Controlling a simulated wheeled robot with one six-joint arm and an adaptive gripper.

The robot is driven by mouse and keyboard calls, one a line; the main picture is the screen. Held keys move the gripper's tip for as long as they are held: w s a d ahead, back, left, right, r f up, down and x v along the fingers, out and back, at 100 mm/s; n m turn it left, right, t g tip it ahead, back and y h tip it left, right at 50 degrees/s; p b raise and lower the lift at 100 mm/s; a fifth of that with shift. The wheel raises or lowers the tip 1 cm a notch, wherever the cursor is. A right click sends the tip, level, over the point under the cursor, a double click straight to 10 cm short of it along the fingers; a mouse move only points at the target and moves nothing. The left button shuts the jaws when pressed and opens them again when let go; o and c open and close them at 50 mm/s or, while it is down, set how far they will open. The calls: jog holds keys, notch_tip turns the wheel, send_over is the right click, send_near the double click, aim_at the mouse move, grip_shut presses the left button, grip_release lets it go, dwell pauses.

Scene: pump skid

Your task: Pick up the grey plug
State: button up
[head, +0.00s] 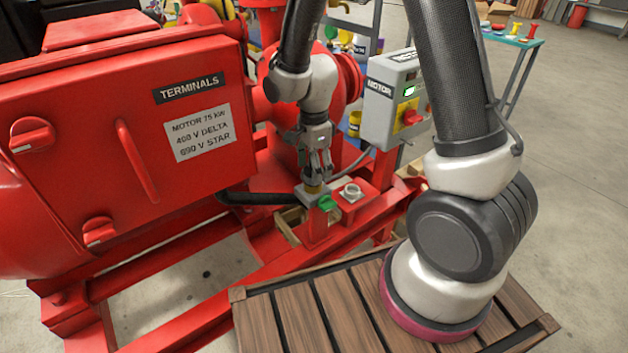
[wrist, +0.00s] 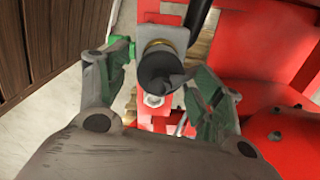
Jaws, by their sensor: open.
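The grey plug (wrist: 160,70) shows in the wrist view as a dark, round-topped piece with a brass-coloured ring (wrist: 155,46) at it. My gripper (wrist: 158,68) is open, with one finger on each side of the plug. Whether either finger touches it I cannot tell. In the head view my gripper (head: 318,174) points down over the brass-coloured part (head: 314,188) on a small red post. The fingers hide most of the plug there. A green handle (head: 326,203) sits on the front of this fitting.
A pale open fitting (head: 351,191) stands on the red post just right. A black hose (head: 255,198) runs left from the fitting. The red terminal box (head: 130,150) is at left, the grey motor control box (head: 395,98) at right. A slatted wooden platform (head: 300,312) lies in front.

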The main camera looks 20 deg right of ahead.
jog(key=shift+f, duration=0.4)
jog(key=shift+c, duration=0.4)
jog(key=c, duration=1.1)
notch_tip(320, 180, up, 10)
jog(key=shift+r, duration=0.1)
